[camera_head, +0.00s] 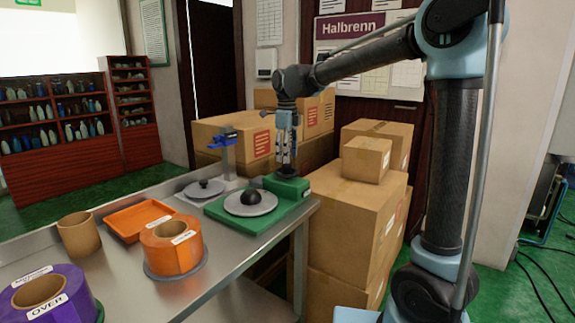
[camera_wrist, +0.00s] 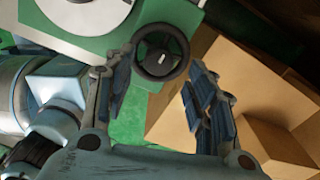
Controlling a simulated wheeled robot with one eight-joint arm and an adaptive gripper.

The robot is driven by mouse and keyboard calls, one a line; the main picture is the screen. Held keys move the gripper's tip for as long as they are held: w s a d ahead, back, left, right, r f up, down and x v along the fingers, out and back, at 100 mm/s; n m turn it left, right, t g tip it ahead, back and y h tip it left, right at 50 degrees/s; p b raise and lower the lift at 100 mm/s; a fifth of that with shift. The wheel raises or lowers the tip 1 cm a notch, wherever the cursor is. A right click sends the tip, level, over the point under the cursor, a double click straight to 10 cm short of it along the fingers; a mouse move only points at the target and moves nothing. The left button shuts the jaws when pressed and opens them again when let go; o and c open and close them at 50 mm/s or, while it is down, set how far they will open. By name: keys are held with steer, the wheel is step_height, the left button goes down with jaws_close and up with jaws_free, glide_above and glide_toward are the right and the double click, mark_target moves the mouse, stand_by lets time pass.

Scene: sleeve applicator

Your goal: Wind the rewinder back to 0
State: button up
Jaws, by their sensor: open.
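A green machine that I take for the rewinder (camera_head: 230,226) stands at the table's far right corner. It has a grey disc (camera_head: 264,208) with a black dome and a raised green block (camera_head: 292,188). In the wrist view its round dark handwheel (camera_wrist: 162,52), with a pale mark on the hub, sits just beyond and between my fingers. My gripper (camera_head: 285,163) points down over the green block; it also shows in the wrist view (camera_wrist: 160,88), open and empty. No finger visibly touches the wheel. No readable number shows on the machine.
A stand with a blue clamp (camera_head: 223,138) is behind the machine. An orange roll (camera_head: 171,252), orange tray (camera_head: 122,222), cardboard core (camera_head: 79,236) and purple roll (camera_head: 70,300) are on the metal table. Cardboard boxes (camera_head: 350,215) stand close on the right.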

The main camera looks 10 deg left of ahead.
mark_target(287, 169)
steer(key=shift+f, duration=2.05)
steer(key=c, duration=1.1)
